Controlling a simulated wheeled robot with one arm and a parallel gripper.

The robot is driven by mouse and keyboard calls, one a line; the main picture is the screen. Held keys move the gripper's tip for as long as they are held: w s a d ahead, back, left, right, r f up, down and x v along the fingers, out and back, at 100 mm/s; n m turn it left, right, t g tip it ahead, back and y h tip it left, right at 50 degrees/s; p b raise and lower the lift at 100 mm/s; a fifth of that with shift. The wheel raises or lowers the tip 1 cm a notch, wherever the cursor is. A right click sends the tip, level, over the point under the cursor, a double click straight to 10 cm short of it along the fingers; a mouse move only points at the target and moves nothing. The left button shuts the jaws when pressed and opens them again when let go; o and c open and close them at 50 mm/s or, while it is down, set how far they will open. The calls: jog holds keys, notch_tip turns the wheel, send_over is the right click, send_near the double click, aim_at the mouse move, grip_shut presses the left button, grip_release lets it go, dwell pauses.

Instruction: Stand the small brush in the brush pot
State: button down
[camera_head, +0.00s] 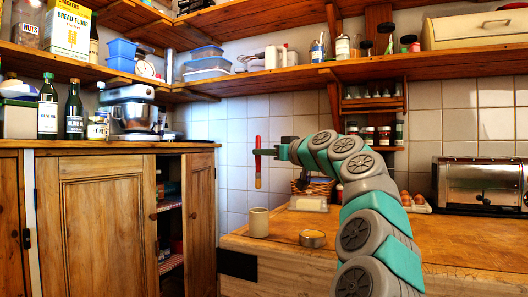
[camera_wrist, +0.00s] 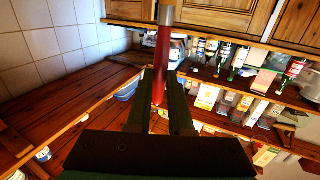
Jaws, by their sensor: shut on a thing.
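The small brush (camera_head: 258,172) has a red handle and hangs upright, with a pale tip at its lower end. My gripper (camera_head: 262,152) is shut on the red handle near its upper part. In the wrist view the brush's red handle (camera_wrist: 161,60) runs up from between the fingers (camera_wrist: 160,98) to a grey band at the top edge. The brush pot, a cream cup (camera_head: 258,223), stands upright on the wooden counter. In the head view it lies directly below the brush, with a gap between. The pot is not seen in the wrist view.
A small round tin (camera_head: 312,239) stands right of the pot on the counter (camera_head: 290,254). A white butter dish (camera_head: 308,204), a basket (camera_head: 318,187), eggs and a toaster (camera_head: 483,184) stand behind. A cupboard (camera_head: 95,215) is at left. Shelves run above.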

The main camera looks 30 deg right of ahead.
jog(key=b, duration=0.3)
send_over(260, 187)
jog(key=s, duration=0.2)
jog(key=shift+w+d+f, duration=0.1)
jog(key=shift+d+f, duration=0.05)
jog(key=shift+f, duration=1)
jog(key=shift+d+f, duration=0.1)
jog(key=shift+f, duration=1)
notch_tip(260, 187, down, 6)
jog(key=b, duration=0.5)
jog(key=shift+r+b, duration=0.1)
jog(key=shift+b, duration=0.25)
jog(key=c, duration=0.7)
grip_release()
jog(key=shift+c, duration=0.2)
jog(key=v, duration=0.7)
jog(key=shift+s+b, duration=0.3)
jog(key=shift+s, duration=0.05)
jog(key=shift+d, duration=0.1)
